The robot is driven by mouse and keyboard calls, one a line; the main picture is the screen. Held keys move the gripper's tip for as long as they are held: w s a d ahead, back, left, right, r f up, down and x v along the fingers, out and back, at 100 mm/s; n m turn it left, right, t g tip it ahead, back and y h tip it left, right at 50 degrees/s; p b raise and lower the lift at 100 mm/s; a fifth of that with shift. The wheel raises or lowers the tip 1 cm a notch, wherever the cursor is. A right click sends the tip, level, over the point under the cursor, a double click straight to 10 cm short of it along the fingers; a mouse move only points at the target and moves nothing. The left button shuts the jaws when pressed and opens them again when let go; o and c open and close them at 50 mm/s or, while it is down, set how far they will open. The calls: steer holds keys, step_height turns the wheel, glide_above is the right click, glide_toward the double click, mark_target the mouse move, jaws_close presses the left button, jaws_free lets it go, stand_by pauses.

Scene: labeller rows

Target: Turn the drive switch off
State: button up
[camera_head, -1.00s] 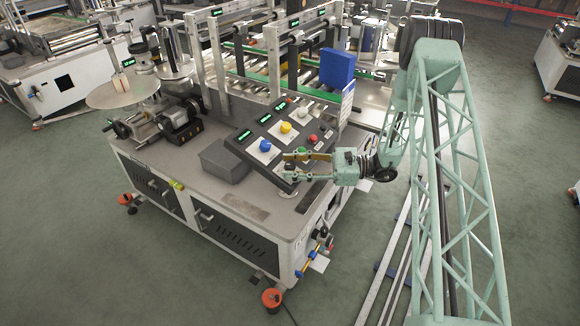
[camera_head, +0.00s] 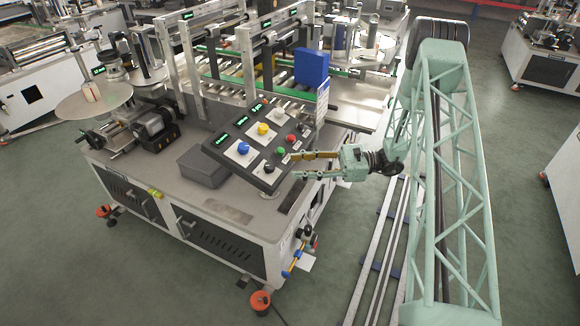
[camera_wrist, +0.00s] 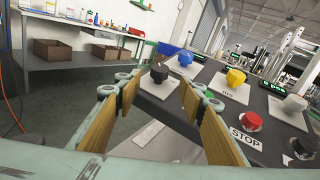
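The sloped dark control panel (camera_head: 228,158) sits on the machine's near corner. A black rotary knob (camera_head: 268,168) on a pale plate is at its front right corner; I take it for the drive switch, but its label is not legible. It also shows in the wrist view (camera_wrist: 159,74), ahead and between the fingers as seen. My gripper (camera_head: 294,165) is open and empty, right of the black knob and apart from it. Its two fingers also show in the wrist view (camera_wrist: 158,95). The knob's setting cannot be read.
Blue (camera_head: 243,148), yellow (camera_head: 263,129) and white (camera_head: 281,115) knobs line the panel. A green button (camera_head: 280,151) and a red button (camera_head: 292,138) are close to my upper finger. A grey box (camera_head: 203,165) stands left of the panel.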

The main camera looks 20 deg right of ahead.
steer(key=shift+s+d, duration=0.2)
steer(key=shift+d, duration=0.45)
steer(key=shift+r, duration=0.1)
